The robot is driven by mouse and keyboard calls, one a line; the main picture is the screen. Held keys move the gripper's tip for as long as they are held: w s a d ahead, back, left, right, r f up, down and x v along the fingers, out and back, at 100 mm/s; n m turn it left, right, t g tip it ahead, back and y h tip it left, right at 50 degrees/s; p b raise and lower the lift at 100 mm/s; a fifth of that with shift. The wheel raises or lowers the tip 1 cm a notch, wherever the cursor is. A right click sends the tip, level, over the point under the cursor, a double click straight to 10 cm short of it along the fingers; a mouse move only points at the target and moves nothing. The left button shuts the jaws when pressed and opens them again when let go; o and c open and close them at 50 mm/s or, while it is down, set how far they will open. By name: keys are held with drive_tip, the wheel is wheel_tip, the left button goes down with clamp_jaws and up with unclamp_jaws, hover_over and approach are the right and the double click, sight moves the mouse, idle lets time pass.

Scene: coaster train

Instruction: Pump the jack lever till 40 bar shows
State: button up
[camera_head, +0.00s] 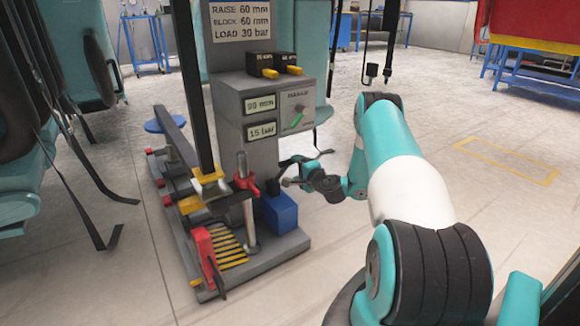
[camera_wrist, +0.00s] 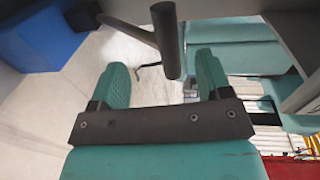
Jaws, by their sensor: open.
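The grey jack stand (camera_head: 228,105) carries a display reading 15 bar (camera_head: 262,131). A second display above it appears to read 90 mm. A dark cylindrical grip (camera_wrist: 167,40) on a thin bar, apparently the jack lever, shows in the wrist view. Its lower end is between or just above my open fingers (camera_wrist: 163,72); I cannot tell the depth, and the fingers are apart from it. In the head view my gripper (camera_head: 300,176) is beside the stand, above and right of the blue box (camera_head: 278,212); the lever is hard to pick out there.
A sign (camera_head: 240,20) reads RAISE 60 mm, BLOCK 60 mm, LOAD 30 bar. A red clamp (camera_head: 246,183) on a post and a red stop (camera_head: 207,256) stand on the base. Train seats with hanging straps (camera_head: 95,205) are at left. The floor right of my arm is clear.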

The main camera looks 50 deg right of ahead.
sight(288, 167)
drive_tip(key=b+x, duration=0.1)
drive_tip(key=x, duration=0.4)
drive_tip(key=c, duration=1.2)
drive_tip(key=shift+s+a+f, duration=0.25)
drive_tip(key=shift+s+f, duration=0.15)
drive_tip(key=shift+f, duration=0.15)
drive_tip(key=shift+c, duration=0.4)
drive_tip(key=shift+s+d, duration=0.2)
drive_tip(key=shift+s, duration=0.05)
drive_tip(key=shift+c, duration=0.2)
drive_tip(key=o, duration=1.3)
drive_tip(key=shift+f, duration=0.1)
drive_tip(key=shift+a, duration=0.1)
